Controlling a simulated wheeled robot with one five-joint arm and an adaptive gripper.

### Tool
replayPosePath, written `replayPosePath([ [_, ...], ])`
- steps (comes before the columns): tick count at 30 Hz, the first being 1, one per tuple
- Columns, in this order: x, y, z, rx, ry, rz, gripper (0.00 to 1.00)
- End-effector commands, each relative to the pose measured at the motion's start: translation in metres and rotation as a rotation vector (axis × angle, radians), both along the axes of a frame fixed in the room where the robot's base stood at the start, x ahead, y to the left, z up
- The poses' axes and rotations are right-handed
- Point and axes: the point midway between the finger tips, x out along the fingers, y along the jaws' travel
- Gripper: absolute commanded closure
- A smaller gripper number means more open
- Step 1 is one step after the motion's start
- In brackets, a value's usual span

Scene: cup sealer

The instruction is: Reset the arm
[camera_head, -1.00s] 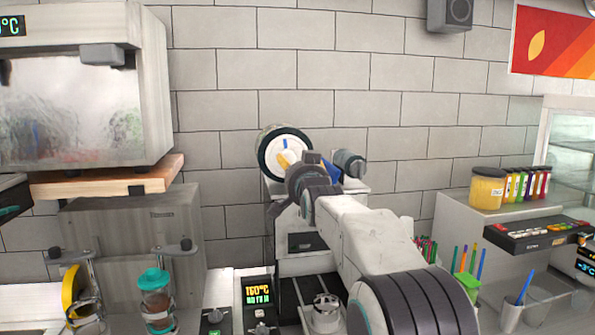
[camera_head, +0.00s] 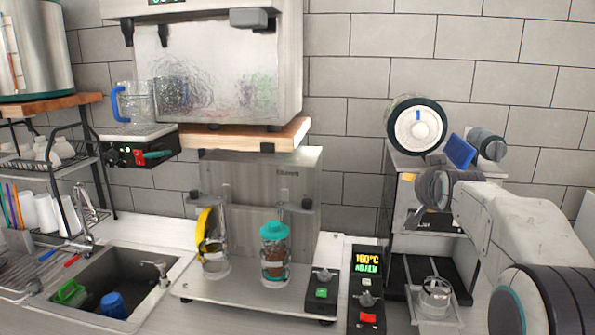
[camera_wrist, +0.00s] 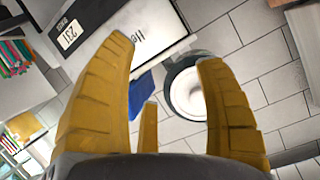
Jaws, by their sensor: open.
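My gripper (camera_wrist: 165,55) is open in the wrist view, with its yellow fingers spread and nothing between them. In the head view my gripper (camera_head: 427,200) is at the right, in front of the cup sealer (camera_head: 400,170), and its fingers are mostly hidden. The sealer carries a white film roll (camera_head: 417,126) on top, which also shows between and beyond my fingers in the wrist view (camera_wrist: 187,93). A clear cup (camera_head: 435,297) stands on the sealer's sliding tray, below my gripper and apart from it.
A control box (camera_head: 367,262) reads 160°C beside the sealer. A sink (camera_head: 110,290) and dish rack are at the far left. A wooden shelf (camera_head: 245,135) carries a large machine.

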Motion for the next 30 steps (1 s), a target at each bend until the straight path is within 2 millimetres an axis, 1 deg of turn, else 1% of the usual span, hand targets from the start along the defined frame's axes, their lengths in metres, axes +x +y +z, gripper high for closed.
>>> replayPosePath([
  [1, -0.009, 0.002, -0.032, -0.013, 0.105, 0.016, 0.36],
  [2, -0.016, 0.004, -0.050, -0.021, 0.164, 0.026, 0.36],
  [3, -0.026, 0.006, -0.073, -0.029, 0.241, 0.041, 0.36],
  [4, -0.034, 0.007, -0.090, -0.033, 0.298, 0.053, 0.36],
  [5, -0.044, 0.010, -0.105, -0.037, 0.355, 0.065, 0.36],
  [6, -0.058, 0.013, -0.125, -0.040, 0.430, 0.083, 0.36],
  [8, -0.085, 0.019, -0.150, -0.044, 0.539, 0.112, 0.36],
  [9, -0.105, 0.023, -0.165, -0.045, 0.608, 0.132, 0.36],
  [11, -0.136, 0.031, -0.184, -0.045, 0.706, 0.166, 0.36],
  [12, -0.158, 0.037, -0.195, -0.045, 0.766, 0.189, 0.36],
  [14, -0.192, 0.047, -0.208, -0.043, 0.849, 0.224, 0.36],
  [15, -0.215, 0.054, -0.215, -0.041, 0.899, 0.246, 0.36],
  [17, -0.250, 0.064, -0.225, -0.037, 0.965, 0.277, 0.36],
  [18, -0.273, 0.072, -0.230, -0.035, 1.004, 0.296, 0.36],
  [21, -0.328, 0.088, -0.242, -0.031, 1.070, 0.332, 0.36],
  [24, -0.368, 0.100, -0.251, -0.041, 1.082, 0.356, 0.36],
  [27, -0.392, 0.109, -0.256, -0.063, 1.052, 0.376, 0.36],
  [30, -0.406, 0.115, -0.257, -0.088, 1.004, 0.391, 0.36],
])
